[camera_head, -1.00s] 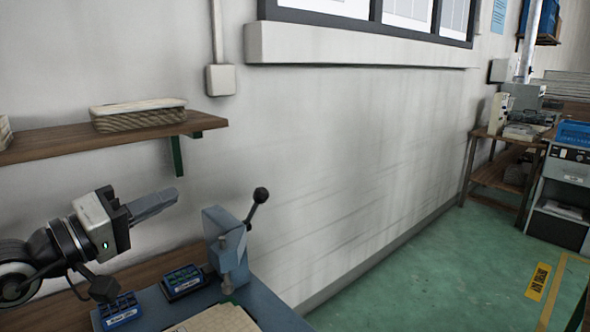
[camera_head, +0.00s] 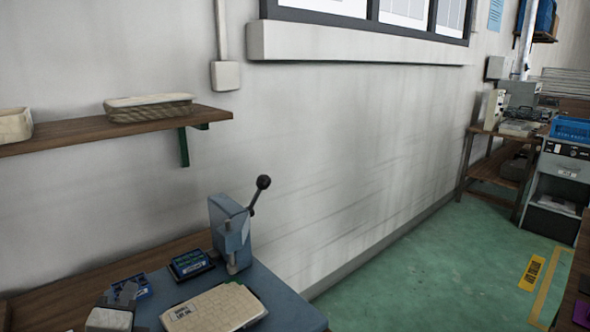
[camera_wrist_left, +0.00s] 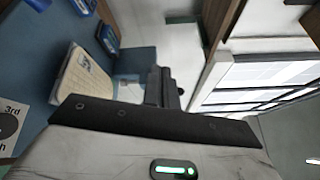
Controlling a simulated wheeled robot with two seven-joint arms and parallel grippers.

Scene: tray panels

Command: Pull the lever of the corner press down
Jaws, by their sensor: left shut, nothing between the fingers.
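The corner press (camera_head: 229,230) is a blue-grey upright body at the far corner of a blue bench top (camera_head: 283,297), near the wall. Its lever (camera_head: 254,200) slants up to the right and ends in a black ball knob (camera_head: 263,182). My left gripper (camera_head: 122,292) is low at the bottom left of the head view, well to the left of the press and apart from it. Its fingers (camera_wrist_left: 160,86) show in the wrist view, shut and empty. They cover part of the scene there, so the press is hard to make out. My right gripper is not in view.
A beige panel (camera_head: 214,308) lies on the bench top in front of the press. A blue bin of small parts (camera_head: 190,263) sits beside the press, with another (camera_head: 138,287) further left. A wooden shelf (camera_head: 80,131) with baskets is above. Green floor lies right.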

